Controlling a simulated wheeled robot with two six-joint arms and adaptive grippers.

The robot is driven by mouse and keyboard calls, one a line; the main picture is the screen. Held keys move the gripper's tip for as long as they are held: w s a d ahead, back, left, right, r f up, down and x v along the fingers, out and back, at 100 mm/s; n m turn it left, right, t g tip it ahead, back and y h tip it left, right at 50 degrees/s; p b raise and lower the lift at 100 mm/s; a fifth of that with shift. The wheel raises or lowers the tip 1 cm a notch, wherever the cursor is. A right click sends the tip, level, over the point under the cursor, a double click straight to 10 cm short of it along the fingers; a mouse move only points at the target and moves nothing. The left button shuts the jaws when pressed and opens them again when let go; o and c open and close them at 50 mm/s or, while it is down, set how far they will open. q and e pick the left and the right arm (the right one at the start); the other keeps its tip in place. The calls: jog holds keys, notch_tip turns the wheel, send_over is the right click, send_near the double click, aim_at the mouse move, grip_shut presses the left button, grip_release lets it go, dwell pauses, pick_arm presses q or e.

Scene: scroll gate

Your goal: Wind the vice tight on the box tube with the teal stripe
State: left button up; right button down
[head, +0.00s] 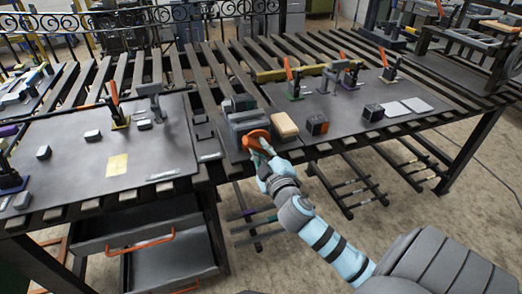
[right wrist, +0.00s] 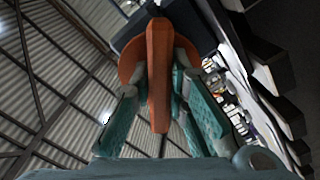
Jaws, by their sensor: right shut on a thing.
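The vice (head: 246,121) is a grey block at the front edge of the slatted bench, near the middle of the head view. An orange handwheel (head: 256,138) sits on its front. My right gripper (head: 262,153) is shut on the handwheel. In the right wrist view the orange handwheel (right wrist: 158,75), a bar across a round disc, stands between my teal fingers (right wrist: 160,105). A dark piece (head: 238,103) shows at the top of the vice; I cannot make out a teal stripe on it. My left gripper is not in view.
Orange-handled clamps (head: 293,80) stand on the right plate, another (head: 115,105) on the left plate. Open drawers (head: 165,250) hang below the left side.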

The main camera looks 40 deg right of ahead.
jog(key=shift+f+m+b, duration=0.15)
jog(key=shift+m+b, duration=0.1)
jog(key=shift+m, duration=0.7)
jog(key=shift+f+m+b, duration=0.15)
jog(key=shift+m+b, duration=0.05)
jog(key=shift+m, duration=0.75)
jog(key=c, duration=1.8)
grip_release()
jog(key=shift+c, duration=0.2)
jog(key=shift+o, duration=1.4)
jog(key=shift+s+r, duration=0.1)
jog(key=shift+r, duration=0.05)
jog(key=v, duration=1.2)
